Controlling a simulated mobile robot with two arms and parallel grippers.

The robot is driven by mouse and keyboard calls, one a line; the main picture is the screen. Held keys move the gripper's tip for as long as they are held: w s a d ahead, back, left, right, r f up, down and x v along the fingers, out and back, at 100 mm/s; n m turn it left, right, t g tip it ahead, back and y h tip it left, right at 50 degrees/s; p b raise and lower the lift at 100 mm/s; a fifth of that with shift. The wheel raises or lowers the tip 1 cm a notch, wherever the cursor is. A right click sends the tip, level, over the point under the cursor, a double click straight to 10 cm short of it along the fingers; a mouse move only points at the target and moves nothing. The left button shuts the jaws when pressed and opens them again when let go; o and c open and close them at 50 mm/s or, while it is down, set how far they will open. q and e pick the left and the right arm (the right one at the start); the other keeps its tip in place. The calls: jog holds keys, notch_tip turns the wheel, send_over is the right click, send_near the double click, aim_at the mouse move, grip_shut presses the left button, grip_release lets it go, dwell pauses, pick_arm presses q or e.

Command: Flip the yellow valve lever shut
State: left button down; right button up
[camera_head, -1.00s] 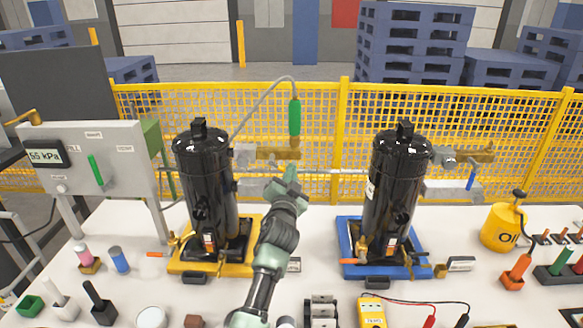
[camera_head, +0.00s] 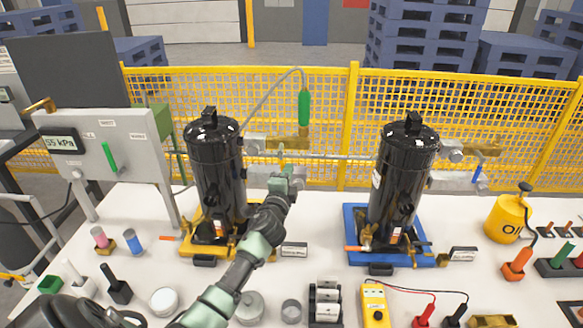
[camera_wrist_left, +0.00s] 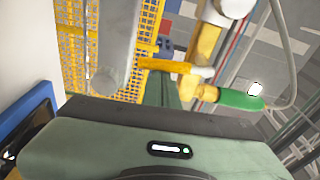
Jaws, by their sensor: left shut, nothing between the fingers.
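In the left wrist view the yellow lever (camera_wrist_left: 165,66) lies sideways across the picture, next to the brass fitting (camera_wrist_left: 207,45). My left gripper (camera_head: 288,172) is shut and empty, just below the lever in the head view. Its green fingers (camera_wrist_left: 163,92) end close to the lever in the wrist view; I cannot tell whether they touch it. My right gripper is not in view.
A green-handled hose fitting (camera_head: 304,108) hangs above the brass valve. A grey pipe (camera_head: 335,157) runs to the right compressor (camera_head: 402,175). A yellow mesh fence (camera_head: 330,95) stands behind. A gauge panel (camera_head: 110,148) is at the left. Several small items cover the table front.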

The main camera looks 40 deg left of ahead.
pick_arm(q)
jog(key=shift+s+a+f+m, duration=0.15)
jog(key=shift+a+m, duration=0.2)
jog(key=shift+m, duration=0.35)
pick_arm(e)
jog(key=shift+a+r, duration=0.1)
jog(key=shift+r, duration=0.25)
